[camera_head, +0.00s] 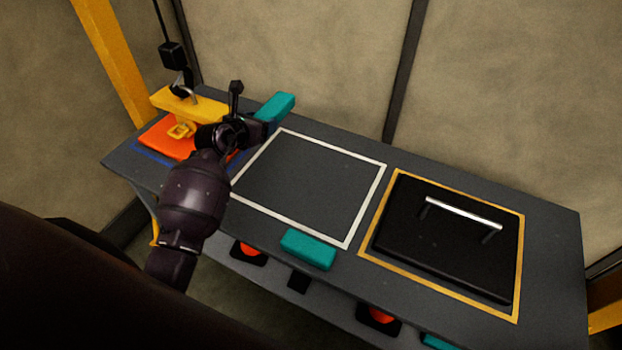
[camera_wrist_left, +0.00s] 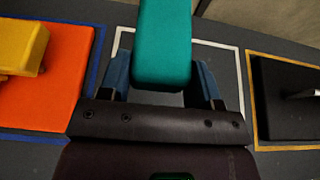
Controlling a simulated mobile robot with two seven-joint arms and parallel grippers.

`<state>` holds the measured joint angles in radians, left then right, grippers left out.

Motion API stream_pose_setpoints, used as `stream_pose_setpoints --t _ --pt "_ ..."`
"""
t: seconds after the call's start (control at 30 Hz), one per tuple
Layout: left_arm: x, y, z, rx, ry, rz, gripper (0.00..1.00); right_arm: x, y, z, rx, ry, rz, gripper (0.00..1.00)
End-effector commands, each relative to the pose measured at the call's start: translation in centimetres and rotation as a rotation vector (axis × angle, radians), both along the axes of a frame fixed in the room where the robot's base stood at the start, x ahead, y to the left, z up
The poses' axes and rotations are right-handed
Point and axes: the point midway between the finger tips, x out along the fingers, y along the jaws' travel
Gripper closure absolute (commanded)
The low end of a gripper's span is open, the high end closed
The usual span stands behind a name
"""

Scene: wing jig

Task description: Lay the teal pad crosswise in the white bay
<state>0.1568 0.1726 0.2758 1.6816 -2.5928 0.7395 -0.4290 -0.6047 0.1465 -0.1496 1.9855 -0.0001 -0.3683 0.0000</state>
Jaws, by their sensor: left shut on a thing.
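A teal pad (camera_head: 276,106) is held in my left gripper (camera_head: 263,119), which lies at the far left corner of the white bay (camera_head: 366,206) in the head view. In the left wrist view the pad (camera_wrist_left: 164,40) sits between the two blue fingers (camera_wrist_left: 162,76) and points away from the wrist. The white bay is a white square outline on the dark table, and its inside is bare. A second teal pad (camera_head: 308,250) lies at the table's front edge by the bay's near side. My right gripper is not in view.
Left of the bay is an orange plate (camera_head: 160,140) with a yellow block (camera_head: 205,106), in a blue outline. Right of it, a black lid (camera_head: 445,250) with a metal handle fills a yellow-outlined bay (camera_head: 440,287). A yellow post (camera_head: 112,62) stands behind at left.

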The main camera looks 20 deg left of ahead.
Motion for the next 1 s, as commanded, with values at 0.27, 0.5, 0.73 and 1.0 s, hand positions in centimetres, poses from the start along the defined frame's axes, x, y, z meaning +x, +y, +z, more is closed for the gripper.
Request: stream_pose_setpoints --t 0.27,0.5,0.73,1.0 --pt "-0.2 0.2 -3.6 0.000 0.005 0.006 0.65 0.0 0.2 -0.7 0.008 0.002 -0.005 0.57" --pt "-0.2 0.2 -9.0 -0.001 0.005 0.005 0.65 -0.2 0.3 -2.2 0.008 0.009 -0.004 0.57" --pt "-0.2 0.2 -13.9 0.001 0.007 0.004 0.65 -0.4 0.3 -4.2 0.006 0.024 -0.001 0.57" --pt "-0.1 0.1 -15.9 0.001 0.000 0.004 0.65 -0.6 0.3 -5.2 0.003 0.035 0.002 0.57"
